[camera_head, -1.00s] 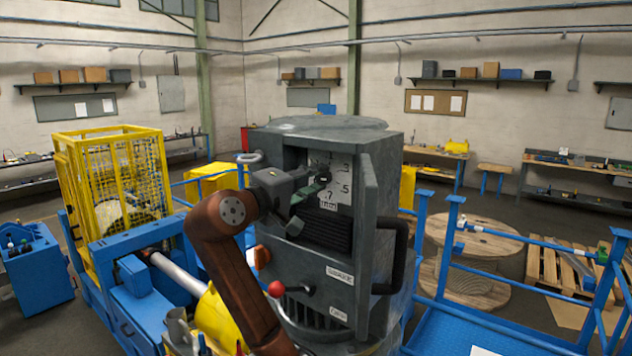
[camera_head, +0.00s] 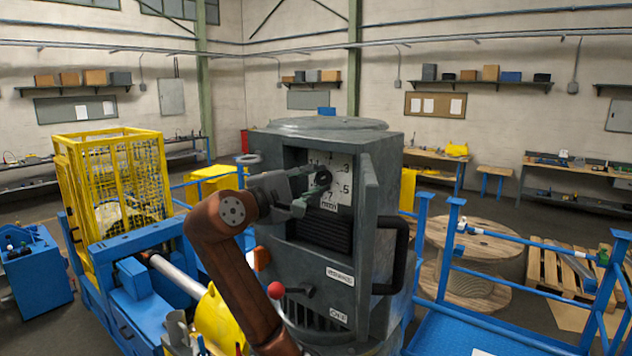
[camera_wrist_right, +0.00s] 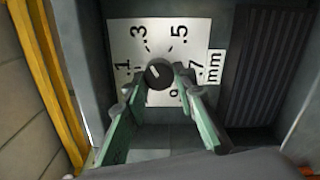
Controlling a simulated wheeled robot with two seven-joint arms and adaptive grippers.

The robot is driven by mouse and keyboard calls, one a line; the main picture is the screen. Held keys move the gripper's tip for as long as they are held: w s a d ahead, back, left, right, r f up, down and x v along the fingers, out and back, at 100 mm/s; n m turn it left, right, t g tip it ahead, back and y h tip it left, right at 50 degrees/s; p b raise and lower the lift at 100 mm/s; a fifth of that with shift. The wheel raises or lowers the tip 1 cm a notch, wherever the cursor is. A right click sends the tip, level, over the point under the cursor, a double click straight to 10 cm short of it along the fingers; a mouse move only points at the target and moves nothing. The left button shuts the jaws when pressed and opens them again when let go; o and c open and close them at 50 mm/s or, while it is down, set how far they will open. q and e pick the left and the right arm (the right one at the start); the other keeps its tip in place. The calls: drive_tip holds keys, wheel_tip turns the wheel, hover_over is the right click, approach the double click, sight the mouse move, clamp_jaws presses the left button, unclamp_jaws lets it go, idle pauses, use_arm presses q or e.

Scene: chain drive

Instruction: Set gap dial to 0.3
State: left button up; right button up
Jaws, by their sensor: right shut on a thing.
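The gap dial is a small dark round knob (camera_wrist_right: 160,73) on a white scale plate (camera_wrist_right: 150,30) marked .1, .3, .5, .7 and mm. A short pale mark shows on the knob, slanting up and left, roughly between .1 and .3; its exact reading is hard to tell. My right gripper (camera_wrist_right: 160,76) has its two green fingers on either side of the knob, shut on it. In the head view my right gripper (camera_head: 318,190) reaches into the grey machine's open recess, partly covering the scale plate (camera_head: 346,190). My left gripper is not in view.
The grey machine (camera_head: 345,250) has an open door (camera_head: 368,220) just right of the dial. A ribbed dark panel (camera_wrist_right: 265,65) lies beside the scale plate. A yellow cage (camera_head: 110,180) stands at left.

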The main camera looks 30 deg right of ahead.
drive_tip(key=shift+f, duration=0.1)
drive_tip(key=o, duration=1.2)
drive_tip(key=shift+c, duration=0.2)
drive_tip(key=shift+a, duration=0.15)
drive_tip(key=v, duration=1.1)
drive_tip(key=shift+s+a, duration=0.15)
drive_tip(key=shift+a, duration=0.25)
